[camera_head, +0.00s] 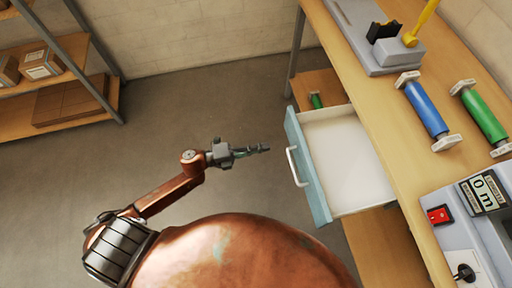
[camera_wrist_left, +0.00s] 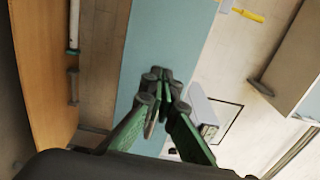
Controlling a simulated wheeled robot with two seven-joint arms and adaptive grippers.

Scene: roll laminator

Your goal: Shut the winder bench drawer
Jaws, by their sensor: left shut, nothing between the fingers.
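The winder bench drawer (camera_head: 345,165) stands pulled out from under the wooden bench top. Its inside is white and looks empty. Its pale blue front (camera_head: 307,168) carries a white bar handle (camera_head: 297,167). My left gripper (camera_head: 266,149) is shut and empty, in the air to the left of the drawer front and apart from the handle. In the left wrist view its green fingertips (camera_wrist_left: 161,76) meet in front of a pale blue panel (camera_wrist_left: 172,40), which looks like the drawer front. My right gripper is not in view.
On the bench (camera_head: 395,150) are a blue roll (camera_head: 426,108), a green roll (camera_head: 482,115) and a grey machine with a length display (camera_head: 484,193). A lower shelf holds a small green item (camera_head: 316,100). A shelf rack (camera_head: 60,90) with boxes stands at left. The floor between is clear.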

